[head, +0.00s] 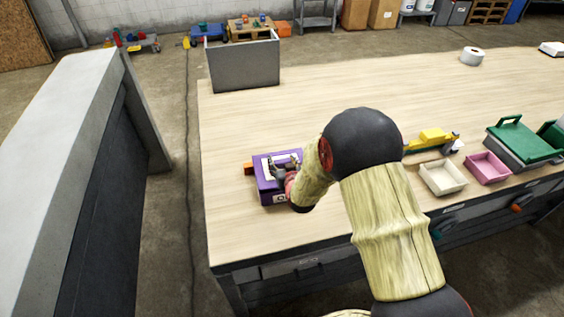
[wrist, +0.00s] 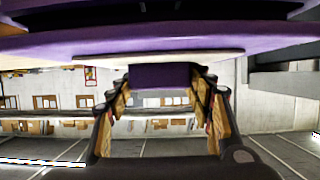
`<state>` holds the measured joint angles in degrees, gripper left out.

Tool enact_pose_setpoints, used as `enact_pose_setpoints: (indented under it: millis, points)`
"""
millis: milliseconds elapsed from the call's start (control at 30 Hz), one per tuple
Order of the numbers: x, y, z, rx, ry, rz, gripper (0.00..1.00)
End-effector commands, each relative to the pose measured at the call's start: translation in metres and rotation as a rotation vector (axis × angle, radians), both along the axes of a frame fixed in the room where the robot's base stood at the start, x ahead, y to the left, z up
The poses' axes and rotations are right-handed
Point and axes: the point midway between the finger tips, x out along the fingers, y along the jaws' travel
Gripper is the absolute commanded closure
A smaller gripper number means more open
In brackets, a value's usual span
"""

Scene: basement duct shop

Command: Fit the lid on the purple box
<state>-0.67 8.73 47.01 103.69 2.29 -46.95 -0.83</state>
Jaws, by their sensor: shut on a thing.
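The purple box (head: 265,195) stands near the left end of the wooden bench, with a small white mark on its front side. My gripper (head: 281,172) is over the top of it, in front of a pale patch on the top. In the wrist view my gripper (wrist: 163,88) is shut on a purple block-shaped grip (wrist: 160,76). The grip joins a wide purple slab, which I take to be the lid (wrist: 190,45), with a pale strip along it. My gripper and arm hide part of the box top, so I cannot tell whether the lid is seated.
An orange piece (head: 249,168) shows at the box's left side. A cream tray (head: 442,178), pink tray (head: 487,167), yellow object (head: 430,138) and green-lidded case (head: 520,139) are to the right. The front left bench top is clear.

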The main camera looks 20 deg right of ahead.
Motion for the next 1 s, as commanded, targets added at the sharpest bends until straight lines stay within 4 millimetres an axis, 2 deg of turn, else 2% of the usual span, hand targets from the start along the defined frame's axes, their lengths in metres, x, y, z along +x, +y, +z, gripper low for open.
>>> enact_pose_setpoints:
  millis: [433,467,767,1000]
  points:
    - [0.0003,0.0,-0.0088,0.0,-0.001,0.0,0.77]
    - [0.0,0.0,-0.0091,0.0,0.0,0.0,0.48]
    - [0.0,0.0,-0.009,0.0,0.0,0.0,0.31]
    - [-0.0001,0.0,-0.0091,0.0,0.0,0.0,0.3]
